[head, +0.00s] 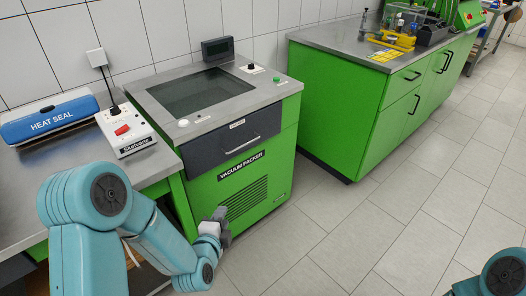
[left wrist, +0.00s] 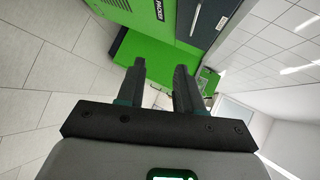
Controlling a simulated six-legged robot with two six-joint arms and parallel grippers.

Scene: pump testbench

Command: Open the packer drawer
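The vacuum packer (head: 240,140) is a green cabinet with a grey top and a dark glass lid. Its dark grey drawer (head: 215,147) looks shut, with a silver bar handle (head: 242,144) on the front. My left gripper (head: 222,218) is in front of the packer's lower vent grille, below and apart from the drawer handle. In the left wrist view the two fingers of my left gripper (left wrist: 162,85) stand apart with nothing between them. The packer's green front (left wrist: 160,22) and a dark drawer edge (left wrist: 212,18) show beyond them. My right gripper is out of view.
A bench at left carries a blue heat sealer (head: 50,118) and a white control box with a red switch (head: 123,131). A green cabinet (head: 350,105) with a steel top stands at right. The tiled floor (head: 380,215) in front is clear.

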